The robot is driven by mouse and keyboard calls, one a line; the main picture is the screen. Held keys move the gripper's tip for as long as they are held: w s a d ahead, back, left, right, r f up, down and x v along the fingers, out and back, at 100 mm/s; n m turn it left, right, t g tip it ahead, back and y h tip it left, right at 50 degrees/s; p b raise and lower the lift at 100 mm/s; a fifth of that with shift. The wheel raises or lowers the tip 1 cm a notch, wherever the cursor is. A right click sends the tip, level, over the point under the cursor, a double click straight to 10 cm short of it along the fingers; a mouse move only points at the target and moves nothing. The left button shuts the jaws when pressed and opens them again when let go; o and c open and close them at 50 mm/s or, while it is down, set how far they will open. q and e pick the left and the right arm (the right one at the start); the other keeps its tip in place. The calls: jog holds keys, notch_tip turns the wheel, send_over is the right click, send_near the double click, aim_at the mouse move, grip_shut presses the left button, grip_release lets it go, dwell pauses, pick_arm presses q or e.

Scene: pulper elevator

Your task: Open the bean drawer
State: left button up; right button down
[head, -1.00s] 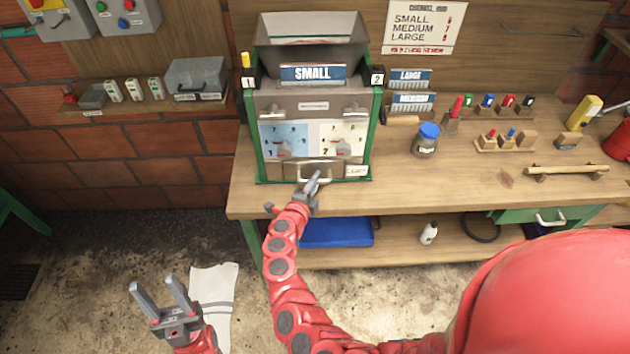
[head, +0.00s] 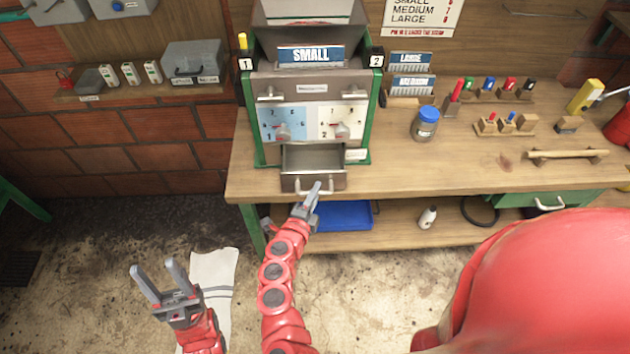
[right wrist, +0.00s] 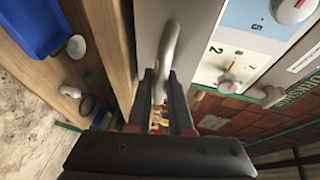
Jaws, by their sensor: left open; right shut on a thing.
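The bean drawer (head: 313,165) is a grey metal drawer low in the front of the green-framed machine (head: 372,110). It is pulled out, and its hollow inside shows from above. My right gripper (head: 314,190) is shut on the drawer's pale handle (head: 298,186). In the right wrist view the handle (right wrist: 168,55) runs between the fingers of my right gripper (right wrist: 160,85). My left gripper (head: 160,272) is open and empty, low at the left above the floor, well away from the machine.
The wooden bench (head: 400,178) carries a blue-lidded jar (head: 425,124) and wooden holders right of the machine. A blue tray (head: 343,215) and a white bottle (head: 427,217) are on the shelf below. Two dials (head: 312,124) sit above the drawer.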

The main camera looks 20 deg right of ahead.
jog(key=c, duration=0.8)
grip_release()
jog(key=shift+c, duration=0.2)
jog(key=b+v, duration=0.2)
jog(key=v, duration=1.5)
jog(key=shift+s+a, duration=0.15)
jog(key=shift+s, duration=0.05)
